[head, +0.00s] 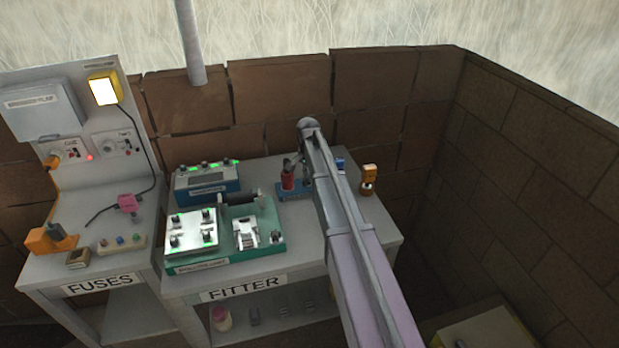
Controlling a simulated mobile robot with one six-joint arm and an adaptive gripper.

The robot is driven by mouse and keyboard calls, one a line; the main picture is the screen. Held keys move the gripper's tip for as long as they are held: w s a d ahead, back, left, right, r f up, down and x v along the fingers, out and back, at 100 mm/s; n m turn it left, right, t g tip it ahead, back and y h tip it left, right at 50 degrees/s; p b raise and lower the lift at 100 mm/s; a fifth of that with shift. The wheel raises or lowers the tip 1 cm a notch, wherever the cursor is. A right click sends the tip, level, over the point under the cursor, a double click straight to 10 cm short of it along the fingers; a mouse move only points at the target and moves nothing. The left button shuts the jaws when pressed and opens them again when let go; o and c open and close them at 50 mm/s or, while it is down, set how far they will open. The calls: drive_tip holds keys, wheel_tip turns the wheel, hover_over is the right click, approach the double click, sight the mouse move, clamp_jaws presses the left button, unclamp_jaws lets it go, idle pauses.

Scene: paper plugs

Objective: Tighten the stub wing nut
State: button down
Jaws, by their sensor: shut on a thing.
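My arm reaches from the bottom right over the FITTER bench (375,246) and bends down at its far end. My gripper (297,164) is small and dark there, partly covered by the arm, beside a red upright part (288,179) on a low blue stand (291,194). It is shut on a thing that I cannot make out. I cannot pick out the stub wing nut; it is too small or hidden behind the arm.
A green fixture (272,240) with a white plate (191,230) stands left of the blue stand, with a blue instrument box (207,183) behind. An orange part (369,173) stands right of my arm. The FUSES bench (60,268) is at left. Brick walls enclose the back and right.

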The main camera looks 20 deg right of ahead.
drive_tip(key=m, duration=0.6)
drive_tip(key=shift+s+m, duration=0.1)
drive_tip(key=shift+m, duration=0.8)
drive_tip(key=shift+d+m, duration=0.1)
drive_tip(key=shift+m, duration=1.6)
drive_tip(key=c, duration=0.8)
unclamp_jaws()
